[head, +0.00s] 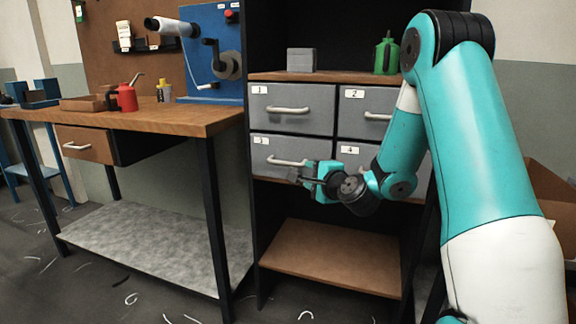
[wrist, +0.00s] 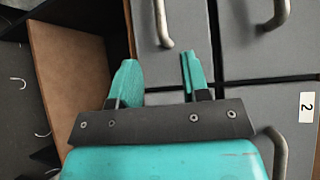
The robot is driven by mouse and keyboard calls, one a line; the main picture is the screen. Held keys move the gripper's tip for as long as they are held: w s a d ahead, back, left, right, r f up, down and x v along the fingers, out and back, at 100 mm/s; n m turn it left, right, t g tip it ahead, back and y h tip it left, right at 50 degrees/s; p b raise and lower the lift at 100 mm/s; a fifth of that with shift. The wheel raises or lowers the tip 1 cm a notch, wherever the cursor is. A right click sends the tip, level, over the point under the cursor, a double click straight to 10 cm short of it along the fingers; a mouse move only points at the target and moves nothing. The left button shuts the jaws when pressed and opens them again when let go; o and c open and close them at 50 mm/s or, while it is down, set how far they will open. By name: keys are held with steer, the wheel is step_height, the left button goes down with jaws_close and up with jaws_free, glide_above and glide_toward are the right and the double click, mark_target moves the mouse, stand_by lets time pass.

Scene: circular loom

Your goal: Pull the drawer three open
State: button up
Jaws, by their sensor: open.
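Drawer three (head: 268,148) is the grey lower left drawer of the cabinet, labelled 3. Its front looks flush with its neighbours, so it appears shut. Its pale bar handle (head: 287,161) is in view, and the handle also shows at the top of the wrist view (wrist: 161,25). My gripper (head: 302,174) is in front of the drawer's lower right part, near the handle's right end. In the wrist view my open fingers (wrist: 157,75) lie to either side of the handle's line, with its near end just past the tips. I see no contact; the depth gap is unclear.
Drawers one (head: 290,97), two (head: 360,104) and four (head: 355,163) surround it. A brown lower shelf (head: 335,258) lies below, with open space between. A workbench (head: 150,118) stands to the left. A grey box (head: 301,59) and green can (head: 386,54) stand on top.

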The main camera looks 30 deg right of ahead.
mark_target(290, 165)
steer(key=w, duration=0.4)
steer(key=w+d+f, duration=0.1)
steer(key=w, duration=0.4)
steer(key=w+f+p, duration=0.1)
steer(key=w, duration=0.3)
steer(key=shift+w+d, duration=0.2)
steer(key=shift+w, duration=0.2)
steer(key=shift+c, duration=0.3)
jaws_close()
